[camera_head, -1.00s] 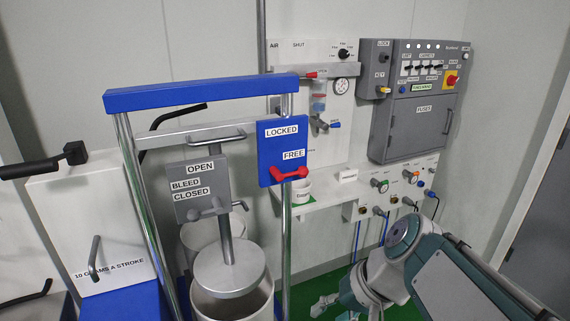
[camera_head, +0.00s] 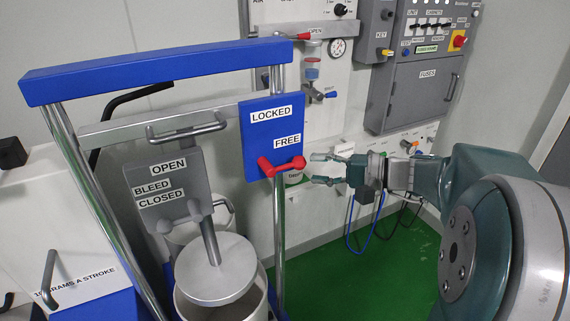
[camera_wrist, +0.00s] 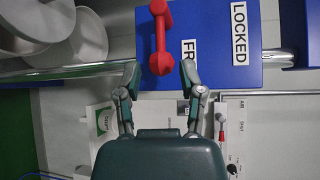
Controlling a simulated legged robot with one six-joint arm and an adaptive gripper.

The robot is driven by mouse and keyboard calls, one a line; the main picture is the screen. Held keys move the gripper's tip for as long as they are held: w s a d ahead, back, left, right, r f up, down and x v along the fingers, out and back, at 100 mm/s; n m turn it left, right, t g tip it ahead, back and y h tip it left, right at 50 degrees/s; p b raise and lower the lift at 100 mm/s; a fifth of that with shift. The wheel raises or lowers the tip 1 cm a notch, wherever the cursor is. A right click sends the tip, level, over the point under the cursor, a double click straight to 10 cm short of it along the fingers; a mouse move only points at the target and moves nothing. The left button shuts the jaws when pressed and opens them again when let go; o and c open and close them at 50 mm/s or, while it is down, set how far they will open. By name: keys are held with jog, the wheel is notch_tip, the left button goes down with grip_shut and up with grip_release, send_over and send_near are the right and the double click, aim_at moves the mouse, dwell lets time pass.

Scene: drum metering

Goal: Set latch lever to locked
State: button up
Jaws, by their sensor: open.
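The red latch lever (camera_head: 282,166) sits at the bottom of a blue plate (camera_head: 262,125) on the frame, beside the FREE label and below the LOCKED label. My gripper (camera_head: 316,169) is open just right of the lever in the head view, its fingers pointing left toward it. In the wrist view the lever (camera_wrist: 160,40) hangs in front of the gap between my open fingertips (camera_wrist: 160,72). Its near end lies close to that gap. I cannot tell whether a finger touches it. The blue plate (camera_wrist: 215,60) also shows there.
A blue-topped steel frame (camera_head: 160,70) stands around a drum (camera_head: 225,295) with a round metal plate. A grey OPEN/BLEED/CLOSED plate (camera_head: 165,185) is to the left. A grey fuse cabinet (camera_head: 425,90) is on the back wall. Green floor (camera_head: 370,265) lies clear below my arm.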

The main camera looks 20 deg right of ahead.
aim_at(287, 167)
jog(key=x, duration=0.7)
jog(key=shift+f, duration=0.1)
grip_shut()
